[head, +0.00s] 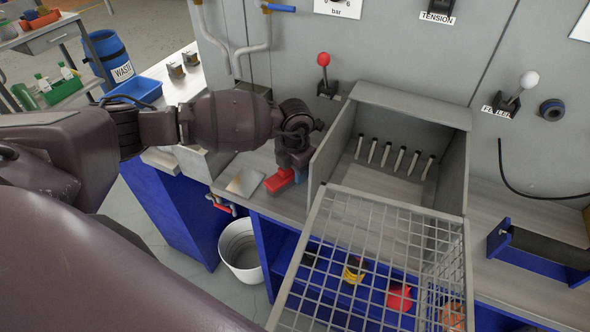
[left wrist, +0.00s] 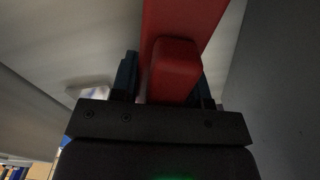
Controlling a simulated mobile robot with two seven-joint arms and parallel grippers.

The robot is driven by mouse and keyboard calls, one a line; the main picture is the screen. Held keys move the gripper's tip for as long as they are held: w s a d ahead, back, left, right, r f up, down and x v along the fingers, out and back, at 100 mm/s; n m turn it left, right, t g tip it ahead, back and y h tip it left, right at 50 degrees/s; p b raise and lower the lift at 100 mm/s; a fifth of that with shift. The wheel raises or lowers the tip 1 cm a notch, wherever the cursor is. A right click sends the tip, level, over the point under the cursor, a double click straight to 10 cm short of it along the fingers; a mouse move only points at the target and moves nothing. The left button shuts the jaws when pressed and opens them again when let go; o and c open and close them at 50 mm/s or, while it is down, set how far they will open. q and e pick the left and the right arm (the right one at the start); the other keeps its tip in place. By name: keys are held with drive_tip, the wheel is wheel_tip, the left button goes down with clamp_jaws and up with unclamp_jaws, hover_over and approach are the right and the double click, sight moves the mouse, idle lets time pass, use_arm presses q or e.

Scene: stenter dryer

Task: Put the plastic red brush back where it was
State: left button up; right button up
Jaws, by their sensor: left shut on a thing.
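The red brush (head: 279,181) is at the left part of the grey worktop, just left of the open grey box. My left gripper (head: 292,172) points down and is shut on it. In the left wrist view the brush's red block and handle (left wrist: 175,68) sit between the dark fingers (left wrist: 168,85). The brush is low over the worktop; I cannot tell whether it touches it. Its bristles are not visible. My right gripper is not in view.
The grey box (head: 400,165) stands close right of my left gripper, with a wire-mesh flap (head: 375,255) open at its front. A small metal plate (head: 244,183) lies left of the brush. A white bucket (head: 240,250) stands below. A red-knobbed lever (head: 324,75) is behind.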

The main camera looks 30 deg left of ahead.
use_arm(q)
drive_tip(key=shift+f, duration=0.15)
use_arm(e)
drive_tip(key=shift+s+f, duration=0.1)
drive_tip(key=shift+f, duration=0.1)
use_arm(q)
drive_tip(key=o, duration=0.9)
drive_tip(key=shift+c, duration=0.2)
drive_tip(key=shift+o, duration=0.5)
drive_tip(key=shift+r, duration=0.35)
wheel_tip(320, 180, up, 11)
drive_tip(key=shift+r, duration=0.35)
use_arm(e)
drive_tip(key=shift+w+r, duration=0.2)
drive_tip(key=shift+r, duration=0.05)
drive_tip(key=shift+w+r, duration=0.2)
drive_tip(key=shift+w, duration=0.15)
